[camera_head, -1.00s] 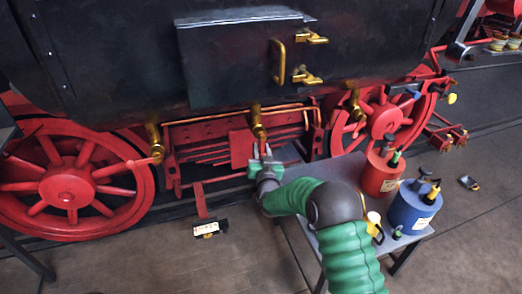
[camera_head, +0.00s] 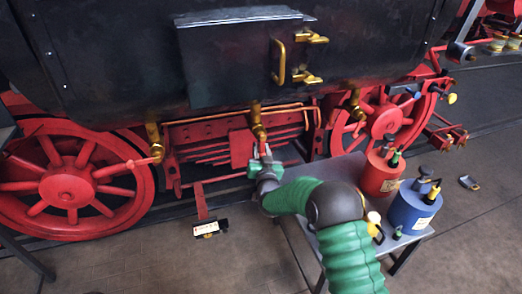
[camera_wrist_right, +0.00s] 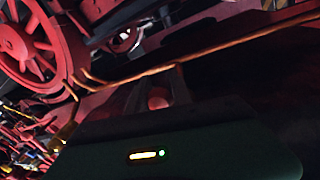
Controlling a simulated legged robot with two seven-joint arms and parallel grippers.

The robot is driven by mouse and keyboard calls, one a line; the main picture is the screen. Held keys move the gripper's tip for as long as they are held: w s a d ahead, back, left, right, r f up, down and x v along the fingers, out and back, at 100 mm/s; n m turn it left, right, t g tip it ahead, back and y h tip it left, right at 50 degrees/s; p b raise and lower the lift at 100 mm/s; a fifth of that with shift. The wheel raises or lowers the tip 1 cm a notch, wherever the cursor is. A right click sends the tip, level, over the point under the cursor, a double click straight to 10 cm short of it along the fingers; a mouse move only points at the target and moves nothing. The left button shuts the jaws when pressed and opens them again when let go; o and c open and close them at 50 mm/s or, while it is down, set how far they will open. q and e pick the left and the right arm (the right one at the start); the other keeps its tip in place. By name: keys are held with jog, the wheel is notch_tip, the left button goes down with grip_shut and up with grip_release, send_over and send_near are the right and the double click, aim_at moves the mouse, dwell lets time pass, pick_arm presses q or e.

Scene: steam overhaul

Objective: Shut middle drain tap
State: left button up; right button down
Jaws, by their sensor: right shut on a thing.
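The middle drain tap (camera_head: 257,122) is a brass tap hanging below the dark tank, between two red wheels. My right gripper (camera_head: 262,154) is just under it, shut on the tap's red handle. In the right wrist view a rounded red handle end (camera_wrist_right: 157,99) shows between the fingers (camera_wrist_right: 158,90). The gripper hides most of the handle, so its exact angle cannot be told. Similar brass taps hang at the left (camera_head: 153,138) and right (camera_head: 355,104). My left gripper is not in view.
A small grey table (camera_head: 350,172) at the right holds a red can (camera_head: 378,180) and a blue can (camera_head: 408,214), close beside my right arm. A small labelled thing (camera_head: 207,229) lies on the floor.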

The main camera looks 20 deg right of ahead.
jog(key=shift+a+f, duration=0.1)
jog(key=a+r+m+g+y+b, duration=0.2)
jog(key=a+r+m+b, duration=0.5)
jog(key=m, duration=0.8)
jog(key=shift+s+a+m+y+b, duration=0.15)
jog(key=shift+a+m+y+b, duration=0.3)
jog(key=shift+y, duration=0.25)
jog(key=shift+r, duration=0.15)
jog(key=c, duration=1.1)
grip_release()
jog(key=shift+c, duration=0.2)
